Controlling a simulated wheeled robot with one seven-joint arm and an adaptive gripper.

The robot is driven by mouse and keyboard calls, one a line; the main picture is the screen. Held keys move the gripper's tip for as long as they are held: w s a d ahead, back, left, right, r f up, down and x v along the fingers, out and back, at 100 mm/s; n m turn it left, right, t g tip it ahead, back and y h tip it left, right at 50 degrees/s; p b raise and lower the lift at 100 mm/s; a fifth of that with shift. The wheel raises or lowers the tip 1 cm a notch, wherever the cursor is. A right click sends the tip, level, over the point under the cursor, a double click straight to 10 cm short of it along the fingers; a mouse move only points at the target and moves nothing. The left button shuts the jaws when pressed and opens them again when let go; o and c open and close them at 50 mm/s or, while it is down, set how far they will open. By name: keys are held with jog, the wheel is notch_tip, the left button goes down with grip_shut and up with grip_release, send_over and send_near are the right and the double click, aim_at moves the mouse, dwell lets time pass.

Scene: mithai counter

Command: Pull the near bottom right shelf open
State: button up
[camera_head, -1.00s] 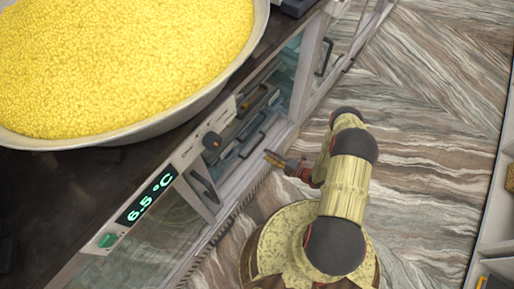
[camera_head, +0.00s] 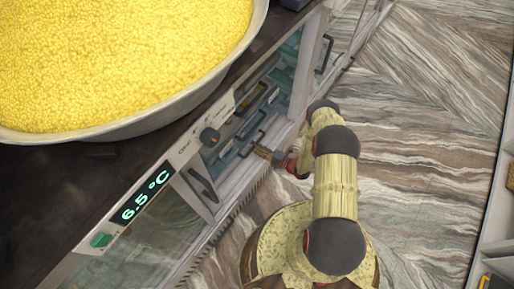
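The counter's front has a bay of shelves or drawers with dark bar handles. The lowest handle that shows in the bay (camera_head: 251,145) is just left of my gripper. I cannot tell for certain which shelf is the near bottom right one. My gripper (camera_head: 268,153) reaches left from my arm, with its fingertips close to the bay's lower front. I cannot tell whether they touch the handle. The fingers are small and seen from above, so their opening is unclear.
A large metal bowl of yellow grains (camera_head: 110,60) stands on the dark countertop (camera_head: 50,195). Another handle (camera_head: 203,184) is nearer. The patterned floor (camera_head: 430,130) to the right is clear.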

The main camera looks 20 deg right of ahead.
jog(key=shift+c, duration=1.2)
grip_shut()
